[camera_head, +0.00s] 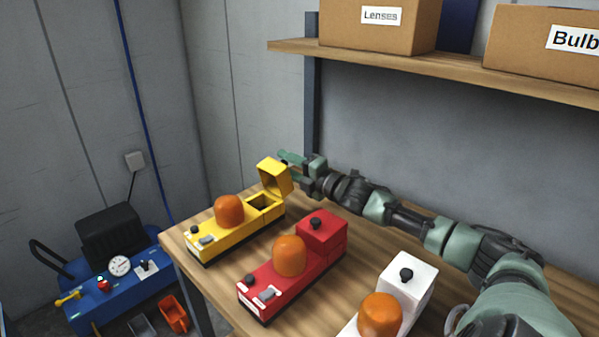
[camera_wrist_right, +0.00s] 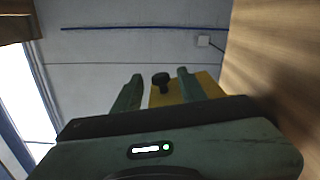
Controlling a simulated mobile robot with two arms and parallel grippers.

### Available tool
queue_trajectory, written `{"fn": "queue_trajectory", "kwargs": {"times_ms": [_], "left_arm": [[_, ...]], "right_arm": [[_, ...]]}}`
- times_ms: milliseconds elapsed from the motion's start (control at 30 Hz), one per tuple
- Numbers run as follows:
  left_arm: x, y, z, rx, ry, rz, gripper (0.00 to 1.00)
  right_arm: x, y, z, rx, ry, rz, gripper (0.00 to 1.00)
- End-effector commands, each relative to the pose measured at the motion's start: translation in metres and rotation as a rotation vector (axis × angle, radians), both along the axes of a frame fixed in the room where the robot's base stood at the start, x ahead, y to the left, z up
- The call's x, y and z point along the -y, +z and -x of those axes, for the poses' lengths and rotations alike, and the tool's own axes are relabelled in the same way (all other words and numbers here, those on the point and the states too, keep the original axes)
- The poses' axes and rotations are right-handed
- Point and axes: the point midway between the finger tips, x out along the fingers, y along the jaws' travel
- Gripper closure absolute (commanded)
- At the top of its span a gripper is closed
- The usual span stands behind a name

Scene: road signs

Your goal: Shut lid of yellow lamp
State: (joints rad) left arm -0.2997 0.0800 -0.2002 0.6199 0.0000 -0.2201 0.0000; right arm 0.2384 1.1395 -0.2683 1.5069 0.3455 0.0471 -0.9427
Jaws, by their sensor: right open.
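The yellow lamp (camera_head: 220,240) stands at the far left of the wooden table, with an orange dome on top. Its yellow lid (camera_head: 274,174) is raised upright at its back end, and the dark compartment (camera_head: 262,204) below is open. My right gripper (camera_head: 287,158) is open behind the raised lid, close to its back side. In the right wrist view the lid (camera_wrist_right: 192,89) with a black knob (camera_wrist_right: 160,82) shows between the two fingers. Whether the fingers touch the lid, I cannot tell. My left gripper is not in view.
A red lamp (camera_head: 322,230) and a white lamp (camera_head: 408,278), both with closed lids, stand to the right on the table (camera_head: 217,296). A shelf (camera_head: 440,66) with boxes hangs above my right arm. A blue machine (camera_head: 125,285) stands on the floor at left.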

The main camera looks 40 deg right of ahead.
Motion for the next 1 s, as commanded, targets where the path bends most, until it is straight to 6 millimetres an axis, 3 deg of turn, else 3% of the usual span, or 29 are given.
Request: {"fn": "queue_trajectory", "kwargs": {"times_ms": [500,1000], "left_arm": [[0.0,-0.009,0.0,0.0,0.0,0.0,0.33],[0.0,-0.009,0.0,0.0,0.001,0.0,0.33]], "right_arm": [[0.003,-0.002,0.05,-0.003,0.001,0.0,0.58],[0.004,0.0,0.06,0.001,0.002,0.001,0.58]]}}
